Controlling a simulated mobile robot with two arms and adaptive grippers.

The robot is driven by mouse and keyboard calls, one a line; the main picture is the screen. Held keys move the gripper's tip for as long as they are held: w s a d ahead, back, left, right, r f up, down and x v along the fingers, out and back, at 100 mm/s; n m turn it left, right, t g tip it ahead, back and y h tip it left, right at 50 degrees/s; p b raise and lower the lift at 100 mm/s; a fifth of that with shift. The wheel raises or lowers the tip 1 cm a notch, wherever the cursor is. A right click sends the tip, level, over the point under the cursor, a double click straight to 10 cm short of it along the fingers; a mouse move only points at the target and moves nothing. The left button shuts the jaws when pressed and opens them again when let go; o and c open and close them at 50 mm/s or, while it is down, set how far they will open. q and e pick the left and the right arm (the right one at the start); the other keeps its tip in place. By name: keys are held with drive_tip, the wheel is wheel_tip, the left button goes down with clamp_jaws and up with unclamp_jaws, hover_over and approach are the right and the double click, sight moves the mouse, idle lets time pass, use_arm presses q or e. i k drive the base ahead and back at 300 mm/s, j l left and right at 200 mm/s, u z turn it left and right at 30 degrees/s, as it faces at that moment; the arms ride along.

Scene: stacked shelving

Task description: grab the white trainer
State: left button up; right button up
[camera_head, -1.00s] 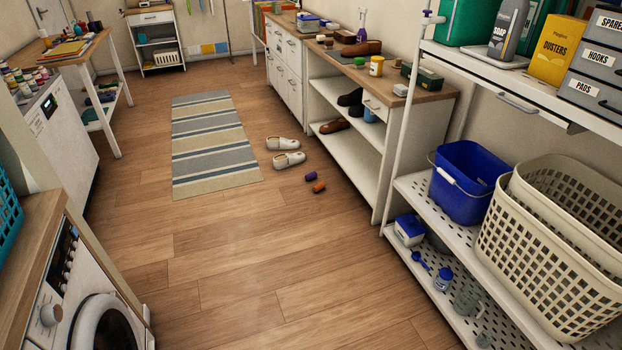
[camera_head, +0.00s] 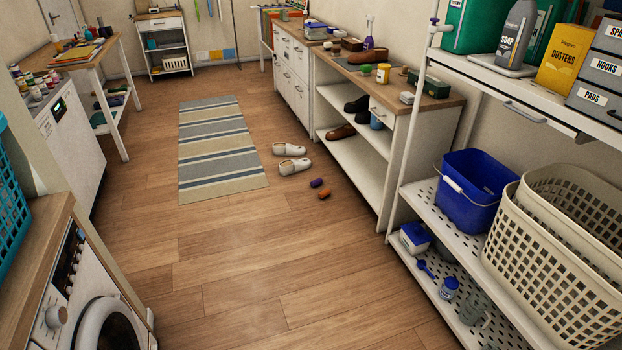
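Two white shoes lie on the wooden floor just right of the striped rug: a farther one (camera_head: 288,149) and a nearer one (camera_head: 294,166). They look like low slip-on shoes. They are too small in the picture to tell whether either is a trainer. Neither of my grippers is in view.
A small purple item (camera_head: 316,183) and an orange-brown item (camera_head: 325,194) lie near the shoes. The striped rug (camera_head: 217,150) is left of them. White shelving (camera_head: 402,192) with baskets stands at right, a washing machine (camera_head: 80,300) at left. The floor between is clear.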

sight(279, 149)
drive_tip(key=i+u, duration=0.25)
drive_tip(key=i, duration=0.5)
drive_tip(key=i+l+u, duration=0.25)
drive_tip(key=i, duration=0.5)
drive_tip(key=i+u, duration=0.25)
drive_tip(key=i, duration=1.8)
drive_tip(key=i+z, duration=0.15)
drive_tip(key=i, duration=0.35)
drive_tip(key=i+j+z, duration=0.15)
drive_tip(key=i, duration=0.35)
drive_tip(key=i+j+z, duration=0.15)
drive_tip(key=i, duration=0.35)
